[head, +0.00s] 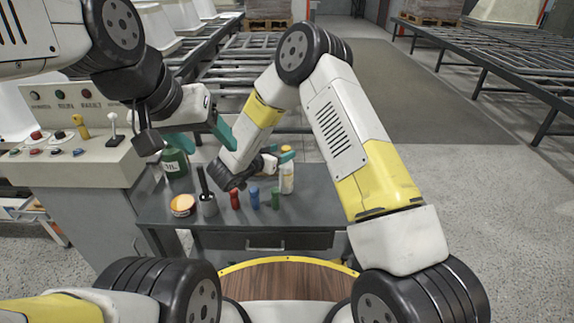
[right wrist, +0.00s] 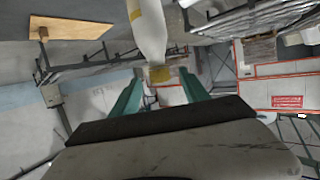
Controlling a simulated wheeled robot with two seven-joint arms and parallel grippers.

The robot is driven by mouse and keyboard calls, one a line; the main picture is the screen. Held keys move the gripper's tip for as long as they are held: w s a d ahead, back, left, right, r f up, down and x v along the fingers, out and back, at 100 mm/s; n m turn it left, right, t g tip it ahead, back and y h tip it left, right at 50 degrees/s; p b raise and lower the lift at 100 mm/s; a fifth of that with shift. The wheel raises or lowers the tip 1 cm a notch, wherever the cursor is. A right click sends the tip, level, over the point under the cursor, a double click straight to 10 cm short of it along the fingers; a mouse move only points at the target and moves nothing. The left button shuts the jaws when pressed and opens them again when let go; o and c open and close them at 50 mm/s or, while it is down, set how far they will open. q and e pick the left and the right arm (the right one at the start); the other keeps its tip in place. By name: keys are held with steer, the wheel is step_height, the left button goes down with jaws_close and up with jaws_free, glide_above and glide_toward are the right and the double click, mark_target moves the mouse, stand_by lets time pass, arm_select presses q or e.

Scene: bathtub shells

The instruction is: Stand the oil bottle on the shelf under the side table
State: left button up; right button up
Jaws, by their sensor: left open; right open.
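A slim white bottle with a yellowish cap, which I take to be the oil bottle (head: 287,181), stands upright on the grey side table (head: 325,205). My right gripper (head: 279,160) is open at its upper part. My left gripper (head: 198,138) is open and empty, above the table's left part near a green container (head: 175,162). The shelf under the table is not clearly visible; the tabletop and drawer front hide it.
A control console (head: 75,155) stands at left. The table's right part is clear.

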mark_target(288, 148)
steer(key=x, duration=0.6)
steer(key=shift+w+d+r, duration=0.1)
steer(key=shift+w+d, duration=0.05)
steer(key=shift+c, duration=0.3)
jaws_close()
stand_by(1.0)
